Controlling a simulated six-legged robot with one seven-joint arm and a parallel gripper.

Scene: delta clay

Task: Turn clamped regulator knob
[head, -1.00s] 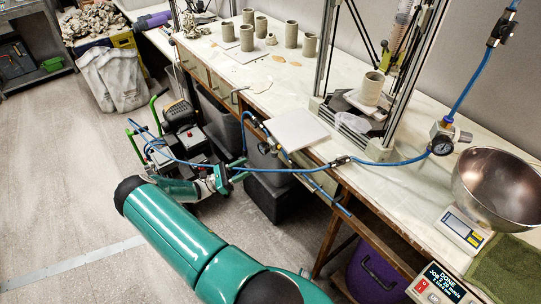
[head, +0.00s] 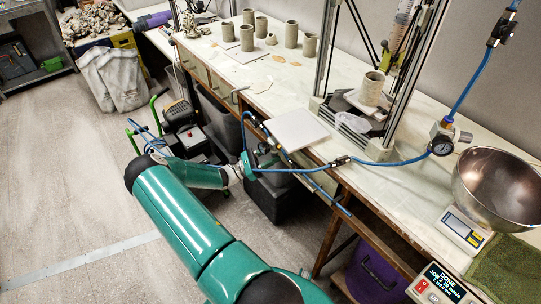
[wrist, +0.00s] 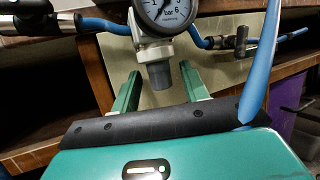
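The regulator (wrist: 153,50) shows ahead of my gripper in the wrist view, with a round pressure gauge (wrist: 165,10) cut off at the top. Its grey knob (wrist: 160,76) points down, in the gap between my two green fingers. My gripper (wrist: 160,72) is open, and neither finger visibly touches the knob. Whether the fingertips reach past the knob in depth is hard to tell. In the head view my gripper (head: 258,162) is at the workbench's front edge and largely hides the regulator there.
Blue hose runs along the bench front and a strand (wrist: 262,70) crosses close on the right of the wrist view. A second regulator with a gauge (head: 441,146) stands on the workbench (head: 400,190). A dark bin (head: 270,195) is below. Floor at left is clear.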

